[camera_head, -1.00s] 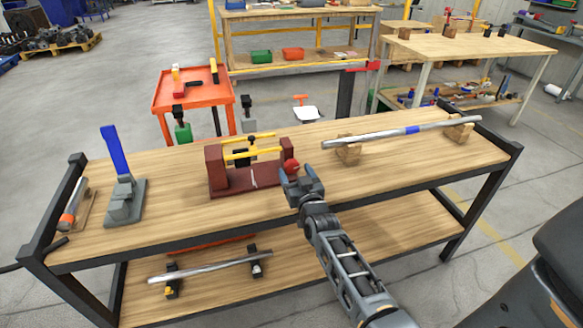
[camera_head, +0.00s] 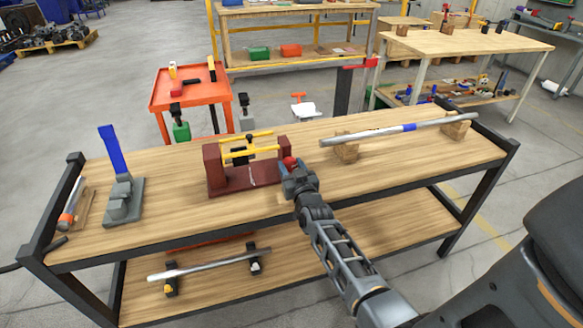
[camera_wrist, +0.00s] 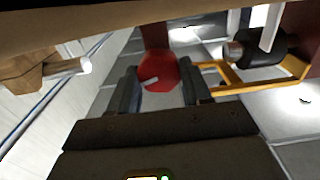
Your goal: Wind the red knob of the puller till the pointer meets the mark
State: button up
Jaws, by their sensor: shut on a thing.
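The puller (camera_head: 213,165) stands on the workbench, a dark red frame with uprights, a yellow crosspiece (camera_head: 250,152) and a dark block in the middle. Its red knob (camera_head: 290,162) sticks out at the right side. My gripper (camera_head: 291,172) is at the knob, shut on it. In the wrist view the red knob (camera_wrist: 160,73) sits between the two fingers of my gripper (camera_wrist: 160,90), with a pale streak on its face. A pale line (camera_head: 252,175) shows on the puller's base. The pointer is too small to tell.
A metal bar with a blue band (camera_head: 408,128) rests on wooden blocks right of the puller. A blue-handled grey tool (camera_head: 121,190) stands to the left. The bench top in front of the puller is clear.

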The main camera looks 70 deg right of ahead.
jog(key=shift+c, duration=1.3)
jog(key=shift+m, duration=0.3)
jog(key=m+b, duration=0.2)
jog(key=m, duration=0.2)
jog(key=shift+f+m, duration=0.1)
jog(key=shift+m, duration=0.2)
jog(key=m+b, duration=0.1)
jog(key=m, duration=0.3)
jog(key=shift+s+m, duration=0.15)
jog(key=shift+m, duration=1.65)
jog(key=shift+d+m+b, duration=0.1)
jog(key=shift+m+b, duration=0.2)
jog(key=o, duration=1.1)
jog(key=shift+c, duration=0.2)
